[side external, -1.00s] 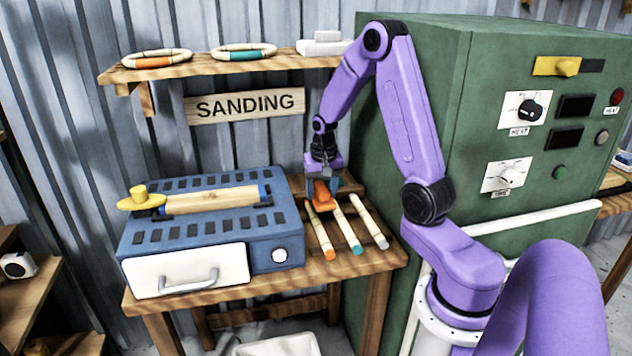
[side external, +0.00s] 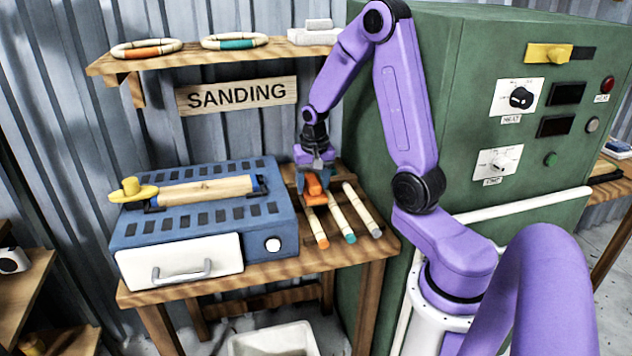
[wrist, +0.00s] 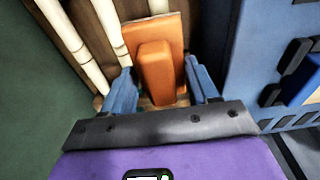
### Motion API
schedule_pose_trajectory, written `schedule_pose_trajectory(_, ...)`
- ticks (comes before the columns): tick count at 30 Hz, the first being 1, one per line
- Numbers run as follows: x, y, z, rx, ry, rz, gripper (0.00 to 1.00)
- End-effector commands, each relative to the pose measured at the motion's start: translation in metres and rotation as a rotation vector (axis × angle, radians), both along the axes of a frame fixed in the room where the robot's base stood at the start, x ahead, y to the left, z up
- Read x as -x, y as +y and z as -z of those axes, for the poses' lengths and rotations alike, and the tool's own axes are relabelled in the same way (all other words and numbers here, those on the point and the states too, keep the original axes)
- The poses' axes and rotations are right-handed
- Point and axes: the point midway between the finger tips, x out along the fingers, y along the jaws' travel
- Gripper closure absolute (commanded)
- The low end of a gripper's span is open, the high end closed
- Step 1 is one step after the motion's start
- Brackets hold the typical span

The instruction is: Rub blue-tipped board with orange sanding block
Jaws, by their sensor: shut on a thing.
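The orange sanding block (side external: 315,197) has a raised grip on a flat base and sits low at the far end of the pole rack. My gripper (side external: 314,184) points down over it, its blue fingers on either side and shut on it. In the wrist view the block (wrist: 156,72) shows between the fingertips (wrist: 163,88); the exact contact is partly hidden. The blue-tipped board (side external: 207,191) is pale wood, lying across the top of the blue sanding table (side external: 205,219), left of my gripper.
A yellow knob clamp (side external: 132,190) stands at the board's left end. Several pale poles (side external: 343,218) with coloured tips lie beside and under the block. A shelf (side external: 215,55) with rings is above. The green machine (side external: 450,130) stands close on the right.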

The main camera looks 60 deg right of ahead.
Motion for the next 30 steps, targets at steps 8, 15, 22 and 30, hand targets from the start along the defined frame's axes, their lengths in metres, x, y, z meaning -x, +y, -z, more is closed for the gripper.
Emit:
schedule_pose_trajectory(8, 0.02, 0.054, -0.028, 0.0, -0.002, -0.005, 0.65)
schedule_pose_trajectory(15, 0.016, 0.083, -0.047, 0.003, -0.004, 0.001, 0.65)
schedule_pose_trajectory(22, -0.023, 0.092, -0.059, 0.007, -0.002, 0.002, 0.65)
schedule_pose_trajectory(30, -0.083, 0.111, -0.08, 0.011, -0.003, 0.003, 0.65)
